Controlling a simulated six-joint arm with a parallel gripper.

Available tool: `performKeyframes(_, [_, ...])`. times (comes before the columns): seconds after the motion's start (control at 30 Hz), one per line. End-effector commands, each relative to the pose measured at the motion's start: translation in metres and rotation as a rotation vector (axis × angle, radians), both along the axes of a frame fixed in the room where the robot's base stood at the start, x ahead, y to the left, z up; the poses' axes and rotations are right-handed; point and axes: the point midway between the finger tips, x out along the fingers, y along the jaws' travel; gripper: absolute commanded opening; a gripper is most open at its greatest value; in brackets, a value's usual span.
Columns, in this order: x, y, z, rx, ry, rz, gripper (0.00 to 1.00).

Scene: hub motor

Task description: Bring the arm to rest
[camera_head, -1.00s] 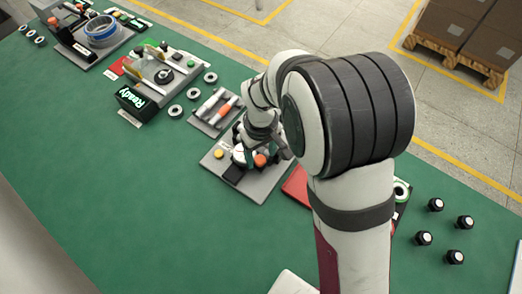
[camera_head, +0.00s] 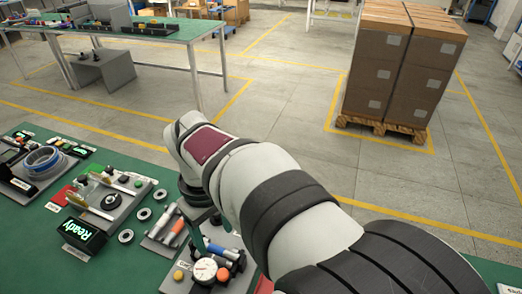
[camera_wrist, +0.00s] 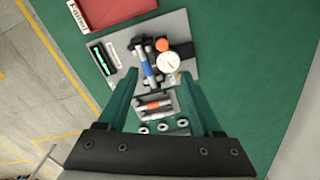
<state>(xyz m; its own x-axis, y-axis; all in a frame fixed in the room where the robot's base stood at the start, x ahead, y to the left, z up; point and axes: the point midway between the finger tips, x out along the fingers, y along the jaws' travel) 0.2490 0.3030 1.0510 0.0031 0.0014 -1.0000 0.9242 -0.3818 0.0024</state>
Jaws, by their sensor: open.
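My gripper (camera_wrist: 163,97) is open in the wrist view, with its two green fingers wide apart and nothing held between them. It hangs above the bench and points down at a grey plate (camera_wrist: 186,75). On that plate are a white dial gauge (camera_wrist: 168,62), an orange knob (camera_wrist: 161,45) and a blue-handled tool (camera_wrist: 149,68). In the head view my gripper (camera_head: 203,222) is partly hidden by my wrist, just behind the dial gauge (camera_head: 205,271). My arm stretches from the lower right towards the middle.
The green bench (camera_head: 35,250) also holds a tool plate with an orange-handled tool (camera_head: 174,231), a black "Ready" display (camera_head: 84,236), loose rings (camera_head: 144,214) and a blue ring part (camera_head: 42,160). Stacked boxes (camera_head: 390,65) stand on a pallet beyond, with open floor between.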

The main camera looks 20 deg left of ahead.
Motion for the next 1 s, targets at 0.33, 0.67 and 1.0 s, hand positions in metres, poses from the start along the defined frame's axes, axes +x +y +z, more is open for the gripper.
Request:
performKeyframes(0.33, [0.007, -0.078, 0.019, 0.019, 0.025, -0.326, 0.67])
performKeyframes(0.67, [-0.107, -0.264, 0.004, 0.1, 0.138, -1.56, 0.67])
performKeyframes(1.0, [-0.121, -0.269, -0.003, 0.104, 0.153, -1.662, 0.67])
